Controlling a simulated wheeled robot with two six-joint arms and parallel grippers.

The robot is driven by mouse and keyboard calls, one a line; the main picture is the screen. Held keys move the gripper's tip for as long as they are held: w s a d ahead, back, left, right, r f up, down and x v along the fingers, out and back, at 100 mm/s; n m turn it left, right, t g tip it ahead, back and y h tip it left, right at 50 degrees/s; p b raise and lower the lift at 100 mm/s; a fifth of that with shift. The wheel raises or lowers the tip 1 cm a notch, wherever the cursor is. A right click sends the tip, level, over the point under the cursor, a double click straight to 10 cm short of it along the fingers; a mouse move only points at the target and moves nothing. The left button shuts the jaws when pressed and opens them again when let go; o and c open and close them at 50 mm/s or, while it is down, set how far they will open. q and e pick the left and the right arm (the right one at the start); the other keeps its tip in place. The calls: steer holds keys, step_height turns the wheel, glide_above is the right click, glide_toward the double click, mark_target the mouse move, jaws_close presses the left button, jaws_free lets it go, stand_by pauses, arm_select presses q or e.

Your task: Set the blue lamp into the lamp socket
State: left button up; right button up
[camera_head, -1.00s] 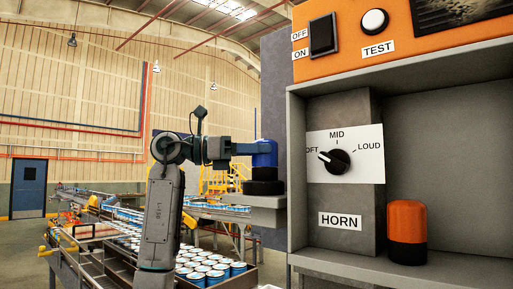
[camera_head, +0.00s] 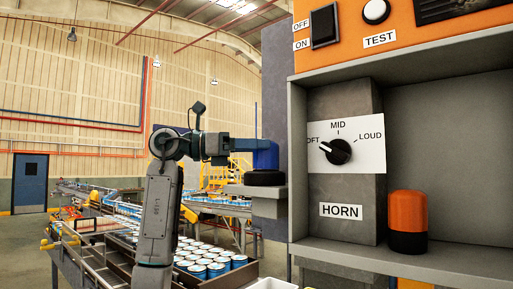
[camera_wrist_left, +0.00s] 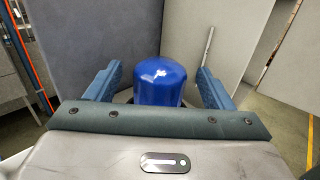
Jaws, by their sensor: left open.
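The blue lamp (camera_wrist_left: 160,82) stands upright between the spread blue fingers of my left gripper (camera_wrist_left: 160,90) in the left wrist view. A gap shows on each side of its rounded top. In the head view my left gripper (camera_head: 265,154) is level at the lamp, and its blue near finger hides most or all of it. A wide black round base (camera_head: 264,178), seemingly the lamp socket, sits directly below on a grey bracket (camera_head: 255,191). How the lamp's lower end meets it is hidden. My right gripper is not in view.
A grey cabinet (camera_head: 297,165) with an orange switch panel (camera_head: 440,38) stands close on the right. It holds a HORN knob (camera_head: 338,151) and an orange lamp (camera_head: 408,222) on a black base. Cans (camera_head: 205,265) fill a tray below my left arm.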

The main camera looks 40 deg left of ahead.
arm_select(q)
steer(key=b+v, duration=0.3)
steer(key=v, duration=0.7)
steer(key=shift+s+a+b, duration=0.15)
steer(key=shift+s+b, duration=0.05)
steer(key=shift+b, duration=0.15)
